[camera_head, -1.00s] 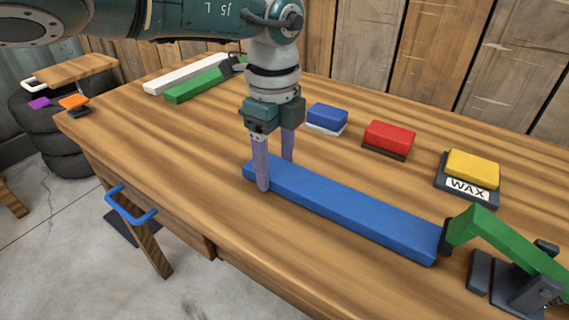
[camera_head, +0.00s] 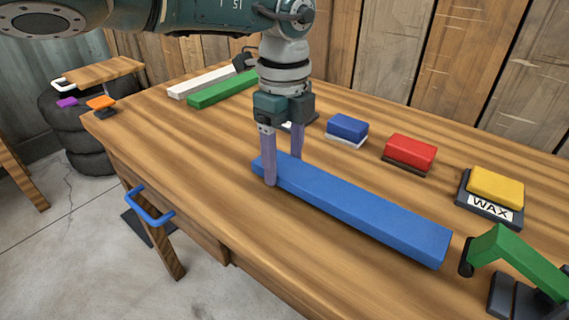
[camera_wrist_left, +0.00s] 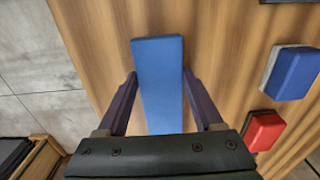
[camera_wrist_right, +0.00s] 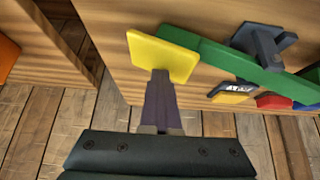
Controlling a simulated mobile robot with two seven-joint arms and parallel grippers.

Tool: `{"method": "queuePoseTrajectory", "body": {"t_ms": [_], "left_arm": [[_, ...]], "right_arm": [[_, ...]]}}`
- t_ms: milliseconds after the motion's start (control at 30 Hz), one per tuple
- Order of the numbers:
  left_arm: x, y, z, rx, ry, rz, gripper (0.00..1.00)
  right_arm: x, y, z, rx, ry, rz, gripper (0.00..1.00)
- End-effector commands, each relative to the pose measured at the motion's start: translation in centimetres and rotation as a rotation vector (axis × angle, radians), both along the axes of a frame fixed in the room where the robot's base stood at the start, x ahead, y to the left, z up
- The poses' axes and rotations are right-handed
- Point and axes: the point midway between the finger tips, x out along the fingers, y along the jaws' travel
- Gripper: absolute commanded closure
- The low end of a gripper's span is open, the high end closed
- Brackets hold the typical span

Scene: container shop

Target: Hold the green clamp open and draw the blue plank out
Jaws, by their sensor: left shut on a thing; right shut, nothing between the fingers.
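The blue plank (camera_head: 350,205) lies lengthwise on the workbench. My left gripper (camera_head: 285,172) is shut across its far-left end, with one finger on each side; the left wrist view shows the plank (camera_wrist_left: 158,80) between the fingers. The green clamp (camera_head: 525,262) is at the lower right, its dark jaw pad (camera_head: 467,256) just right of the plank's near end, with a small gap between. In the right wrist view, my right gripper (camera_wrist_right: 160,80) is shut and empty, its tips at the yellow plate (camera_wrist_right: 160,57) on the clamp's green lever (camera_wrist_right: 225,55); contact is unclear.
Blue (camera_head: 347,127), red (camera_head: 410,152) and yellow (camera_head: 496,188) blocks stand behind the plank, the yellow one on a WAX base. White (camera_head: 200,85) and green (camera_head: 222,90) bars lie at the back left. A blue handle (camera_head: 150,212) shows below the bench edge.

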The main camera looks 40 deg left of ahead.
Motion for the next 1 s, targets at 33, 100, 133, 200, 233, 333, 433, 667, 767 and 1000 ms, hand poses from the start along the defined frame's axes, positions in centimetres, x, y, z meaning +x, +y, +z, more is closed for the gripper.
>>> {"method": "queuePoseTrajectory", "body": {"t_ms": [33,100,133,200,233,333,433,667,767,1000], "left_arm": [[0.0,0.1,0.5,0.001,-0.002,-0.002,1.0],[0.0,0.1,1.1,0.001,-0.002,-0.001,1.0],[0.0,0.1,1.4,0.001,-0.002,-0.001,1.0],[0.0,0.0,2.0,0.001,-0.003,-0.001,1.0],[0.0,0.0,2.3,0.001,-0.002,-0.001,1.0],[0.0,0.1,3.2,0.002,-0.002,-0.001,1.0],[0.0,0.0,4.1,0.0,-0.002,0.0,1.0],[0.0,0.0,5.4,0.001,0.0,-0.001,1.0],[0.0,0.0,5.4,0.001,0.0,0.0,1.0],[0.0,0.0,5.4,0.001,0.0,0.0,1.0]], "right_arm": [[-0.1,0.1,-0.2,0.001,0.007,0.001,1.0],[-0.1,0.1,-0.2,0.001,0.007,0.001,1.0],[-0.1,0.1,-0.2,0.001,0.007,0.001,1.0],[-0.1,0.1,-0.2,0.001,0.007,0.001,1.0],[-0.1,0.1,-0.2,0.001,0.007,0.001,1.0],[-0.1,0.1,-0.2,0.002,0.007,0.001,1.0],[-0.2,0.1,-0.2,0.002,0.007,0.001,1.0],[-0.1,0.1,-0.2,0.002,0.007,0.001,1.0],[-0.1,0.1,-0.2,0.002,0.007,0.001,1.0],[-0.1,0.1,-0.1,0.002,0.006,0.001,1.0]]}}
